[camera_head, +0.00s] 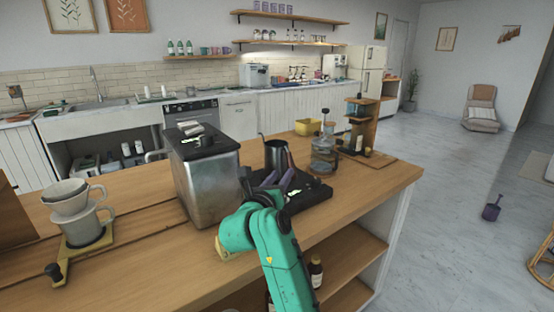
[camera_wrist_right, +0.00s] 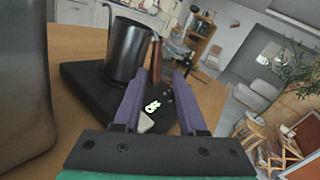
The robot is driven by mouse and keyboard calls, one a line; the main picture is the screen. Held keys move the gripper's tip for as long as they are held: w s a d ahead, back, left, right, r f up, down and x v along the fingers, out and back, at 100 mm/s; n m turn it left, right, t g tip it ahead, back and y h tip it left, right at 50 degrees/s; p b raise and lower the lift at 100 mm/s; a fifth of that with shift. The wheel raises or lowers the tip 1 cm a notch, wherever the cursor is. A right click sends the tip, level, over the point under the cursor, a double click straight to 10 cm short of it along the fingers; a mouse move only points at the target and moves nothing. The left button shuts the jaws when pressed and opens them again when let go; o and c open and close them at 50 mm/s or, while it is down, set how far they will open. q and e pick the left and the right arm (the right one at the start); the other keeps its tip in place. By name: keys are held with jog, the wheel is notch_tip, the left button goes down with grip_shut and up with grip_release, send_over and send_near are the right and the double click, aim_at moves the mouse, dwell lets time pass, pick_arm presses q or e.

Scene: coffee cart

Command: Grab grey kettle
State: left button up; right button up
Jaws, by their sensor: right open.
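The dark grey kettle (camera_head: 276,154) stands upright on a black scale-like base on the counter, its thin spout to the left. In the right wrist view the kettle (camera_wrist_right: 126,50) is just beyond my fingers, with its brown handle on the right side. My right gripper (camera_head: 276,181) is at the near side of the kettle, above the black base (camera_head: 312,194). Its purple fingers (camera_wrist_right: 160,82) are open and apart, with nothing between them; the handle lies ahead of the gap. Whether a fingertip touches the kettle I cannot tell. My left gripper is not in view.
A metal machine (camera_head: 205,180) stands close left of the kettle. A glass vessel (camera_head: 323,155) and a wooden stand (camera_head: 360,125) are to the right. A dripper on a mug (camera_head: 78,212) is at the far left. The counter's right end (camera_head: 400,178) is clear.

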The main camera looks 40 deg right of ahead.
aim_at(289, 161)
jog(key=x, duration=0.3)
jog(key=shift+w+f, duration=0.2)
jog(key=shift+w, duration=0.25)
jog(key=p+x, duration=0.1)
jog(key=x, duration=0.4)
jog(key=shift+r, duration=0.2)
jog(key=shift+f, duration=0.1)
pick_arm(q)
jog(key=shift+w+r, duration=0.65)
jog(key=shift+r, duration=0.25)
pick_arm(e)
grip_shut()
